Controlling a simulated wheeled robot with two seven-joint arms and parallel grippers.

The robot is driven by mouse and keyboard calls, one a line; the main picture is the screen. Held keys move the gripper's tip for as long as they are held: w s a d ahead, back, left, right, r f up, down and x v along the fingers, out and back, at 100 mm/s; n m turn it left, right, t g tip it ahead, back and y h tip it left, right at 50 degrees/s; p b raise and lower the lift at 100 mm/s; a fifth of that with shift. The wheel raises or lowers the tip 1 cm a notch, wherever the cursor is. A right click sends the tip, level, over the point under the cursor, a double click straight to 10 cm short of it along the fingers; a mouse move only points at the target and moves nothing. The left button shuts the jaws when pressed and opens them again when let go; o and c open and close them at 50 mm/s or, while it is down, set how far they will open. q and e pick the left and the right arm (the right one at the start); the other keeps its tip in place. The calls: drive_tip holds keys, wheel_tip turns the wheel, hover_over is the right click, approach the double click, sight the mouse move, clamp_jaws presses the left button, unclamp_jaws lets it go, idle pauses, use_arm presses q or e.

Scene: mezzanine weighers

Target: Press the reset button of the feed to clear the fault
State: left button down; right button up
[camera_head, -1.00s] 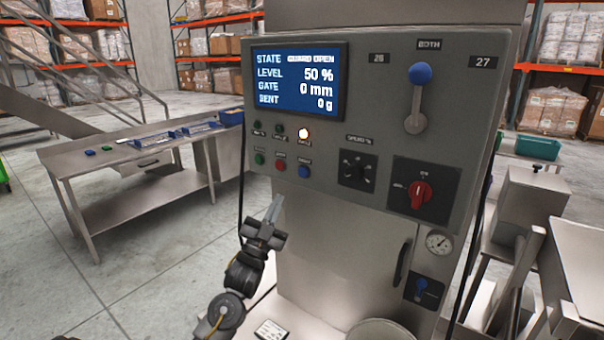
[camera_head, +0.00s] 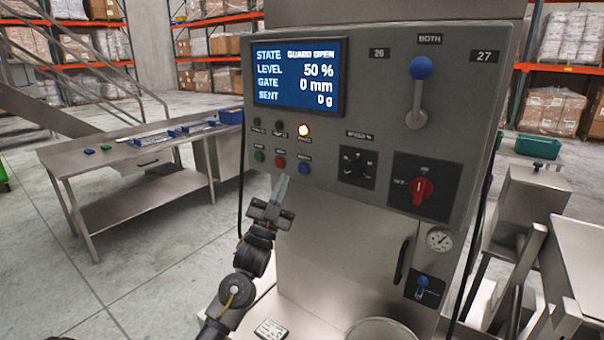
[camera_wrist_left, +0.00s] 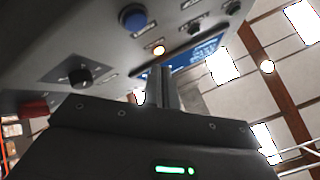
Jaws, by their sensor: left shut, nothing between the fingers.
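The feed's grey control panel (camera_head: 385,105) has a row of green (camera_head: 259,156), red (camera_head: 280,162) and blue (camera_head: 304,169) push buttons, with labels too small to read surely. The blue button also shows in the left wrist view (camera_wrist_left: 133,18). Above it a lamp (camera_head: 304,130) glows amber. The screen (camera_head: 294,79) reads STATE GUARD OPEN, level 50 %, gate 0 mm, sent 0 g. My left gripper (camera_head: 282,180) is shut and empty, pointing up just below the red and blue buttons, its tips apart from the blue one. My right gripper is out of view.
Right of the buttons are a black speed knob (camera_head: 356,166), a red rotary switch (camera_head: 422,190) and a blue-knobbed lever (camera_head: 420,70). A steel table (camera_head: 130,210) stands at the left. Open floor lies between it and the machine.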

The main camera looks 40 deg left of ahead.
sight(301, 164)
use_arm(q)
drive_tip(key=shift+w+b, duration=0.7)
drive_tip(key=shift+w, duration=1.75)
drive_tip(key=shift+w, duration=0.1)
drive_tip(key=shift+w, duration=0.3)
drive_tip(key=shift+w+b, duration=0.35)
drive_tip(key=shift+w, duration=0.05)
idle(0.8)
drive_tip(key=shift+s, duration=0.2)
drive_tip(key=shift+s+p, duration=0.35)
drive_tip(key=shift+s, duration=0.3)
drive_tip(key=shift+s+p, duration=0.9)
drive_tip(key=shift+s, duration=1.6)
